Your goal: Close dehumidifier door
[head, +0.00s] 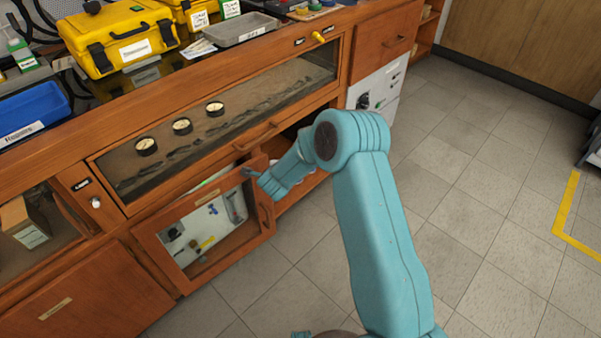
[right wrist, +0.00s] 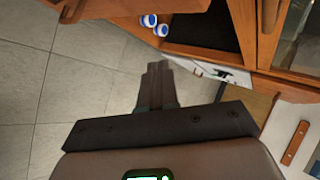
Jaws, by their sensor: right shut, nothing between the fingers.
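The dehumidifier door (head: 262,240) is a wood-framed glass panel, standing swung out from the cabinet front in the head view. A handle shows near its right edge. Beside it, a dark cabinet opening (head: 285,150) is partly hidden by my right arm. My right gripper (head: 249,173) is shut and empty, at the top of the door frame near its right corner. I cannot tell whether it touches the frame. In the right wrist view its fingers (right wrist: 157,82) are together, with the cabinet opening (right wrist: 200,28) beyond them. My left gripper is not in view.
Blue-and-white containers (right wrist: 150,21) show by the opening. Above the door, a long glass-fronted compartment (head: 230,120) holds several gauges. A yellow case (head: 118,40), a blue bin (head: 30,112) and a grey tray (head: 240,30) stand on the bench. Tiled floor (head: 480,200) is clear at right.

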